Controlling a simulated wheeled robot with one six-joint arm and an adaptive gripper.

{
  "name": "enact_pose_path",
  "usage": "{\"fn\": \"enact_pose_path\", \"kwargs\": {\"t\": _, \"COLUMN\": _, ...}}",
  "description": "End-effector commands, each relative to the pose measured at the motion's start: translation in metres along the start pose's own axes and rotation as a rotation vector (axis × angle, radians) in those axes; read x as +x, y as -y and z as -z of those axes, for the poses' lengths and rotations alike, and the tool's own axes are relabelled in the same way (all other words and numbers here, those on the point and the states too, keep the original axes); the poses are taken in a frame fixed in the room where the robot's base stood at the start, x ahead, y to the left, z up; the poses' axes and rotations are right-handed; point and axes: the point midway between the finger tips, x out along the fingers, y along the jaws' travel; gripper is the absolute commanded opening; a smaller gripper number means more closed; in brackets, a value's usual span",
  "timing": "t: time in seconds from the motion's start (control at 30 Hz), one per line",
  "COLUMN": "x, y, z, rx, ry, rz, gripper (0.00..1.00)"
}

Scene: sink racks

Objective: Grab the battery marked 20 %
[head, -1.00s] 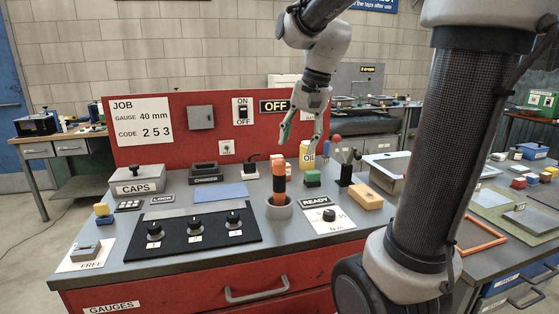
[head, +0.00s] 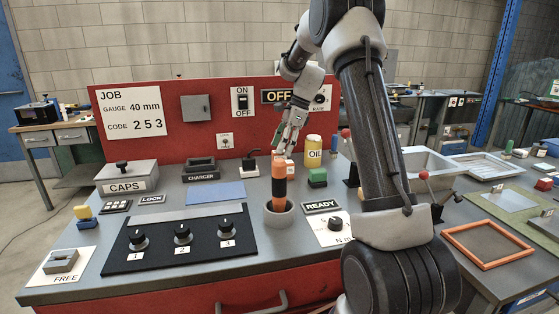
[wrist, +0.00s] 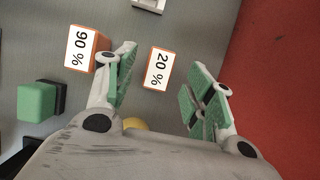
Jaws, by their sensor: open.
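The battery marked 20 % (wrist: 158,69) stands on the grey bench in the wrist view, its white label facing up with orange at its edges. My gripper (wrist: 166,62) is open, with its green-padded fingers apart on either side of this battery. In the head view my gripper (head: 288,143) points down over the back of the bench. An orange-and-white battery (head: 291,170) shows below it there, its marking unreadable; the 20 % one cannot be told apart in that view.
A green block (wrist: 36,101) is left of the gripper. An oil bottle (head: 314,152) and an orange-black tool (head: 279,188) in a round holder stand close by. The red back panel (head: 200,80) rises behind. A switch with a black lever (head: 250,168) is to the left.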

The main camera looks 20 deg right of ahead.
Motion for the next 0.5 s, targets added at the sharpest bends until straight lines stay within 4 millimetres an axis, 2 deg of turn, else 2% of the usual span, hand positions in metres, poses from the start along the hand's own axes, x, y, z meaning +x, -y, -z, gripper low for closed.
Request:
{"fn": "enact_pose_path", "kwargs": {"t": 0.1, "x": 0.021, "y": -0.001, "z": 0.002, "rx": -0.002, "ry": 0.000, "rz": -0.004, "gripper": 0.54}}
{"fn": "enact_pose_path", "kwargs": {"t": 0.2, "x": 0.031, "y": -0.001, "z": 0.002, "rx": -0.002, "ry": -0.001, "rz": -0.002, "gripper": 0.54}}
{"fn": "enact_pose_path", "kwargs": {"t": 0.47, "x": 0.035, "y": -0.001, "z": 0.002, "rx": -0.002, "ry": -0.001, "rz": -0.001, "gripper": 0.54}}
{"fn": "enact_pose_path", "kwargs": {"t": 0.5, "x": 0.035, "y": -0.001, "z": 0.002, "rx": -0.002, "ry": -0.001, "rz": -0.001, "gripper": 0.50}}
